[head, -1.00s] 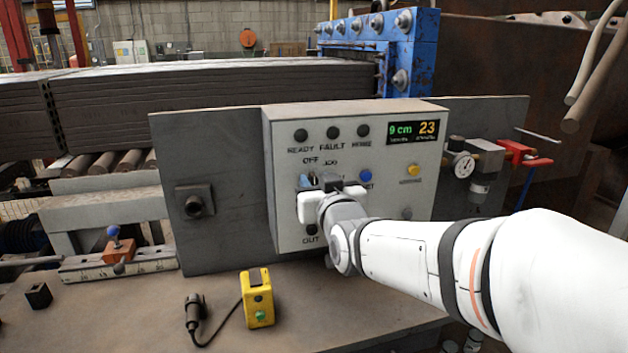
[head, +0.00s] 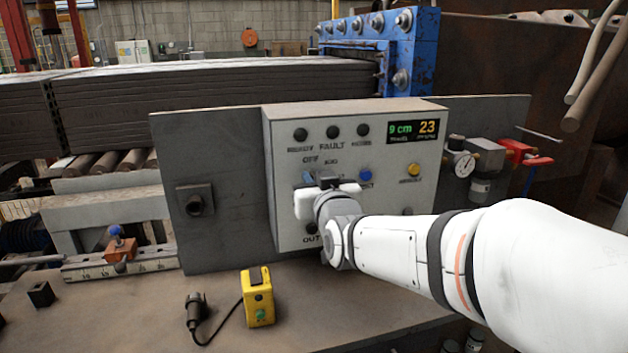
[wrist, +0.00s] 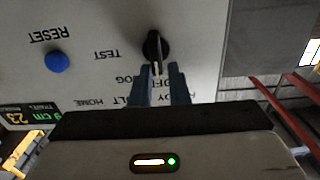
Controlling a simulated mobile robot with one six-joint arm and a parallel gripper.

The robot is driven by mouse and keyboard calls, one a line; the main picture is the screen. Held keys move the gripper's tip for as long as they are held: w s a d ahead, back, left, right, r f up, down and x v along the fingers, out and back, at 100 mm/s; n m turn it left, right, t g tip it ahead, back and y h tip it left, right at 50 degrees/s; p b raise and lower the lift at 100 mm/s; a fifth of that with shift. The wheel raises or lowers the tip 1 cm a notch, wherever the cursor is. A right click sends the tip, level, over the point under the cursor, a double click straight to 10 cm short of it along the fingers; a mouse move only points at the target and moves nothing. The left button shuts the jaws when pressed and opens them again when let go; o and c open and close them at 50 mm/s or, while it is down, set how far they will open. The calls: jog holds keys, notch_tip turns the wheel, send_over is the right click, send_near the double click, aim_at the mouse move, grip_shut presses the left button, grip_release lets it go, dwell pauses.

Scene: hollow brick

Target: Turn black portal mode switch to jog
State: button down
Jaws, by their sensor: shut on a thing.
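The black mode switch (wrist: 153,43) is a round knob on the grey control box (head: 292,235). In the wrist view, which shows the panel upside down, TEST, JOG and OFF lettering is around it. My gripper (wrist: 158,70) has its blue fingers shut on the switch, with a pale line showing between them. The fingers partly cover the OFF and JOG lettering, and I cannot tell exactly which label the switch points to. In the head view my white gripper (head: 318,180) is against the panel face and hides the switch.
A blue RESET button (head: 365,174), a yellow button (head: 414,170) and a lit display (head: 412,131) are on the same box. A pressure gauge (head: 460,164) is at the right.

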jog(key=shift+d, duration=0.1)
jog(key=shift+w+d+f+m+b, duration=0.1)
jog(key=shift+d+f+m+b, duration=0.1)
jog(key=shift+m+b, duration=1.6)
jog(key=shift+w+d+f+m+b, duration=0.1)
jog(key=shift+d+m+b, duration=0.15)
jog(key=shift+m+b, duration=1.5)
jog(key=shift+d+f+m+b, duration=0.2)
jog(key=shift+m+b, duration=0.55)
jog(key=shift+b, duration=2)
jog(key=shift+r, duration=0.1)
jog(key=c, duration=1.5)
grip_release()
jog(key=shift+r, duration=0.1)
